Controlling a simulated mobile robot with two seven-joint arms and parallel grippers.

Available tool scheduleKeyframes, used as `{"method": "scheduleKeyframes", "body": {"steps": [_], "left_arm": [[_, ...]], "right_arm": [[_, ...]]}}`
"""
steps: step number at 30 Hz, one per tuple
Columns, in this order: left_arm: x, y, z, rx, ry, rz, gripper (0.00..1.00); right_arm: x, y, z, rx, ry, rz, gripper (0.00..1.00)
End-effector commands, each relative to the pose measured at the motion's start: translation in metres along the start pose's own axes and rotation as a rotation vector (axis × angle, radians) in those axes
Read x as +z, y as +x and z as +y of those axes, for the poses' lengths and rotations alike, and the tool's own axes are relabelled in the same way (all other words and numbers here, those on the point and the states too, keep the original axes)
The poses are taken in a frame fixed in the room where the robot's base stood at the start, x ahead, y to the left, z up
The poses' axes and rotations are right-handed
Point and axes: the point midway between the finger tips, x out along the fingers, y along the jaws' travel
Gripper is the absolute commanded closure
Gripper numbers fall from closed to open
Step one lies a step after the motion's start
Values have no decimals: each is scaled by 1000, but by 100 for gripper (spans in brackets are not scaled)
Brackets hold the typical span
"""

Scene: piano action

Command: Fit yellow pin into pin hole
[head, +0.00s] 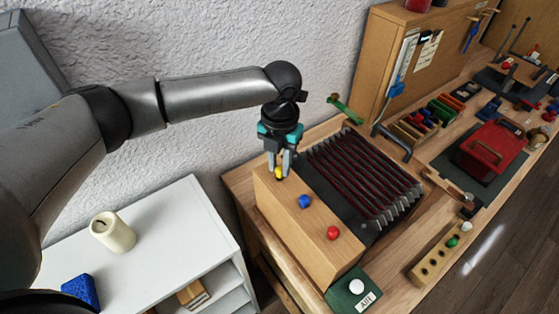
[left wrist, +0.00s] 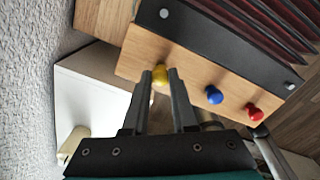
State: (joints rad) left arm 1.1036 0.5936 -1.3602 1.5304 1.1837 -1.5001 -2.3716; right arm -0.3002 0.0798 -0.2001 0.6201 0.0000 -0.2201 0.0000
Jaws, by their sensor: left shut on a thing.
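My left gripper (head: 279,172) points down at the far left end of the wooden block (head: 297,237), shut on the yellow pin (head: 278,174). In the left wrist view the yellow pin's round head (left wrist: 160,74) sits between the fingertips (left wrist: 160,76), against the wooden face (left wrist: 185,70). Its shaft and the pin hole are hidden, so I cannot tell how deep it sits. A blue pin (head: 305,202) and a red pin (head: 333,233) stand in a row along the same block. My right gripper is not in view.
Beside the block lies a black frame with dark red slats (head: 362,178). A wooden rack (head: 424,270) with holes and a green base (head: 345,297) with a white knob stand nearer.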

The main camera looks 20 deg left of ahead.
Motion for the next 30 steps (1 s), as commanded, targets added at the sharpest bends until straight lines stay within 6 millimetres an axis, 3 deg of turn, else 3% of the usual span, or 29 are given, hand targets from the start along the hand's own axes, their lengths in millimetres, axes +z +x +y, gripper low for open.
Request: {"method": "scheduleKeyframes", "body": {"steps": [14,15,24,30], "left_arm": [[0,3,0,0,0,0,100],[0,3,0,0,0,0,72],[0,3,0,1,0,0,40],[0,3,0,1,0,0,36]], "right_arm": [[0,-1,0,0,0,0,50],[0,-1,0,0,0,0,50],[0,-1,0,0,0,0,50],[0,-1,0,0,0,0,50]]}}
